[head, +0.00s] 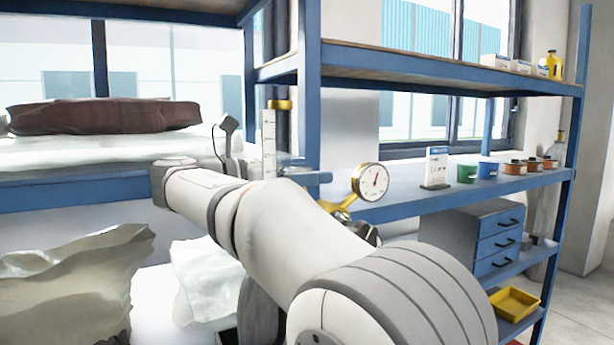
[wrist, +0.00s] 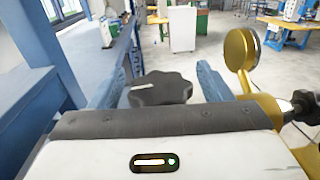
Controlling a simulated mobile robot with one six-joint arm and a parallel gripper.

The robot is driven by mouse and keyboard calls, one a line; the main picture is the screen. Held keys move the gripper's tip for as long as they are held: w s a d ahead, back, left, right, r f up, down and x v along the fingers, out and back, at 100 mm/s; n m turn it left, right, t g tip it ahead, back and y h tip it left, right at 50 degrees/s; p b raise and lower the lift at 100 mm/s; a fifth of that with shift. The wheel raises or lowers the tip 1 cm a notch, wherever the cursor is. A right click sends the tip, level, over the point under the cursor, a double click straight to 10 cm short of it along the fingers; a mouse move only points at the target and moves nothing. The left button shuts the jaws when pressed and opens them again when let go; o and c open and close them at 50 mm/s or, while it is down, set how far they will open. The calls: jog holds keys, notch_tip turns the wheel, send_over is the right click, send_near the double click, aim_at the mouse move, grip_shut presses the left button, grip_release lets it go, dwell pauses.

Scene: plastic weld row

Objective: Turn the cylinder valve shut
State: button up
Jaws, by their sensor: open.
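The cylinder valve's black lobed handwheel (wrist: 165,92), with a white mark on top, shows in the wrist view. My gripper (wrist: 157,80) is open, with one blue finger on each side of the handwheel. Gaps show between the fingers and the handwheel, more clearly on the right, so I see no grip on it. A brass regulator carries a round gauge, seen from behind in the wrist view (wrist: 240,50) and from the front in the head view (head: 372,182). My arm hides the handwheel and most of the cylinder in the head view.
A clear flow tube with a brass cap (head: 268,140) stands left of the gauge. A blue shelf rack (head: 420,200) stands close behind, holding tubs and a drawer unit (head: 485,238). Plastic-wrapped bags (head: 80,285) lie at left. A dark knob (wrist: 304,104) juts out right of my gripper.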

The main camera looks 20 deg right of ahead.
aim_at(306, 169)
jog(key=shift+d, duration=0.2)
jog(key=c, duration=1)
jog(key=shift+o, duration=0.2)
jog(key=g+p, duration=0.1)
jog(key=p, duration=0.1)
jog(key=shift+r+m+p, duration=0.25)
jog(key=shift+m+p, duration=0.05)
jog(key=shift+m, duration=0.1)
jog(key=shift+s+f+m+g+p, duration=0.1)
jog(key=shift+f+m+g+p, duration=0.2)
jog(key=shift+g, duration=0.3)
jog(key=o, duration=1)
jog(key=shift+c, duration=0.2)
jog(key=shift+r, duration=0.1)
notch_tip(306, 169, up, 10)
jog(key=shift+f+p, duration=0.1)
jog(key=shift+p, duration=0.5)
